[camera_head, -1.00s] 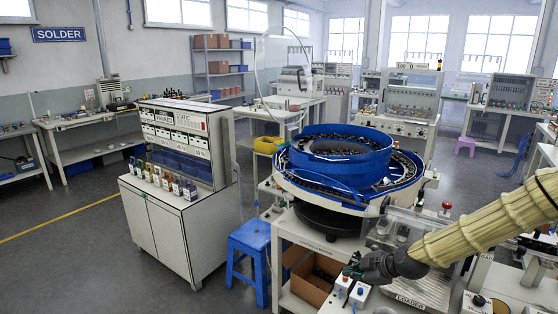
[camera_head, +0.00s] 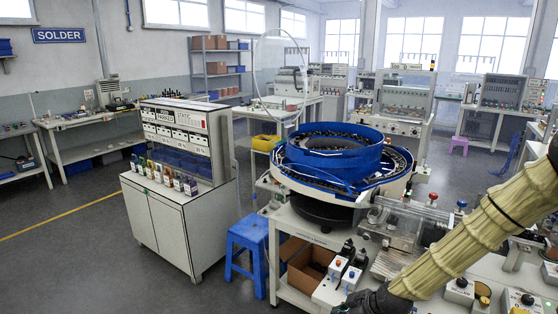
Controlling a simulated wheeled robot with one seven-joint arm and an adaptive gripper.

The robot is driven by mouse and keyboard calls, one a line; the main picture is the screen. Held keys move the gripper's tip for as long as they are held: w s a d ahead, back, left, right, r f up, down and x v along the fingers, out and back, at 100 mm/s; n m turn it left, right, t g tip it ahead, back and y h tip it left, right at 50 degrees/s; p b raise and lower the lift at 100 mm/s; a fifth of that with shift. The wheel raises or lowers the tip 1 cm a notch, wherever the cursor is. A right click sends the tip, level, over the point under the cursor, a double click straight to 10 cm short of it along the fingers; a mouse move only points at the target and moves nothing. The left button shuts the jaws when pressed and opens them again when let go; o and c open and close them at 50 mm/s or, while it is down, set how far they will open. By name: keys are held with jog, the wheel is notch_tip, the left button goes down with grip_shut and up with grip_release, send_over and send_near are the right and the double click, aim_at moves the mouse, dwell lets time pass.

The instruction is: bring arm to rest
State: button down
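My arm, in a ribbed cream sleeve, enters from the right edge and slants down to the left. My gripper (camera_head: 362,303) is dark and sits at the bottom edge, partly cut off by the frame. Its fingers are not clearly seen, so I cannot tell if it is open or shut, or if it holds anything.
A blue stool (camera_head: 247,240) stands left of the bench, and a cardboard box (camera_head: 305,272) sits under the bench's left part. A white cabinet (camera_head: 165,222) with small bottles is further left. Button boxes (camera_head: 460,290) stand at lower right. The grey floor at left is open.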

jog(key=s+a+f+m+g+h, duration=0.15)
jog(key=s+f+m, duration=0.25)
jog(key=s+f, duration=0.55)
jog(key=s+d+f+m+g+h, duration=0.1)
jog(key=s+f+m, duration=0.2)
jog(key=s, duration=0.7)
jog(key=s+d+f+m+g+h, duration=0.1)
jog(key=s+d+f+m+g, duration=0.1)
jog(key=s, duration=0.8)
jog(key=s+d+f+m+g+h, duration=0.1)
jog(key=s+f+m, duration=0.3)
jog(key=s, duration=0.6)
jog(key=shift+d, duration=0.65)
jog(key=shift+m+h, duration=0.25)
jog(key=shift+m, duration=0.05)
